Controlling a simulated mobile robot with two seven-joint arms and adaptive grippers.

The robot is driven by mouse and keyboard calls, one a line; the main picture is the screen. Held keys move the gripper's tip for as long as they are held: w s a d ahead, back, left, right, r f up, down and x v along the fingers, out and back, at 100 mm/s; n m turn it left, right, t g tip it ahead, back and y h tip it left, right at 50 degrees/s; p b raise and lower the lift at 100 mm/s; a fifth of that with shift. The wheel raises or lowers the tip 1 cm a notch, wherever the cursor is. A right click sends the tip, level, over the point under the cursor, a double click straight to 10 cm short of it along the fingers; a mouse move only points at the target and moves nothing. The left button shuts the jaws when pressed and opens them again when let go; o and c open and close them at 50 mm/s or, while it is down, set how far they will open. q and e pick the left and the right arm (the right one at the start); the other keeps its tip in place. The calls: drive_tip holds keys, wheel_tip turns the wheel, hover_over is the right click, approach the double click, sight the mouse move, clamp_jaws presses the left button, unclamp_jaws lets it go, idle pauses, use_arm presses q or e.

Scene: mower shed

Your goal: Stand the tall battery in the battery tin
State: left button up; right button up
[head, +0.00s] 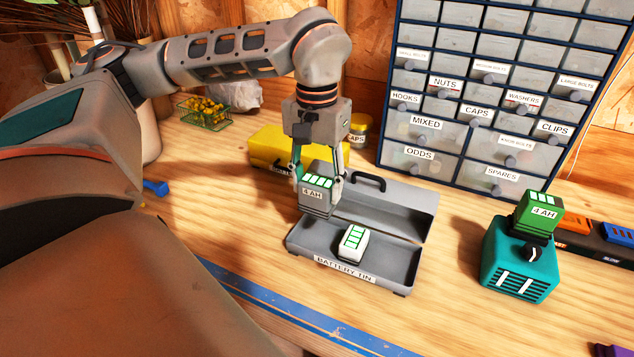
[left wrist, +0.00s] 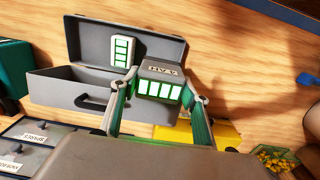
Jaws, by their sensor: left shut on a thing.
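My left gripper (head: 318,176) is shut on a grey battery (head: 317,204) marked "4 AH" with green bars on top. It holds the battery upright over the left end of the grey battery tin (head: 400,288). The left wrist view also shows the held battery (left wrist: 161,72) between the fingers (left wrist: 158,93), beside the tin's open tray (left wrist: 62,88). I cannot tell whether the battery's foot touches the tin. A small white battery (head: 352,243) with green bars is in the tin's middle. The tin's lid (head: 395,212) is open, laid back. My right gripper is not in view.
A teal charger (head: 518,262) with a green "4 AH" battery (head: 541,212) stands right of the tin. A yellow box (head: 273,148) and a jar (head: 360,131) are behind. A blue drawer cabinet (head: 470,140) stands at the back. The bench between tin and charger is clear.

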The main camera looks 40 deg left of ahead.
sight(317, 212)
use_arm(q)
drive_tip(key=shift+f+b, duration=0.7)
drive_tip(key=shift+f, duration=1.5)
drive_tip(key=shift+p, duration=0.55)
drive_tip(key=shift+f, duration=0.25)
drive_tip(key=shift+f+b, duration=0.4)
drive_tip(key=shift+f, duration=0.95)
drive_tip(key=shift+f, duration=0.4)
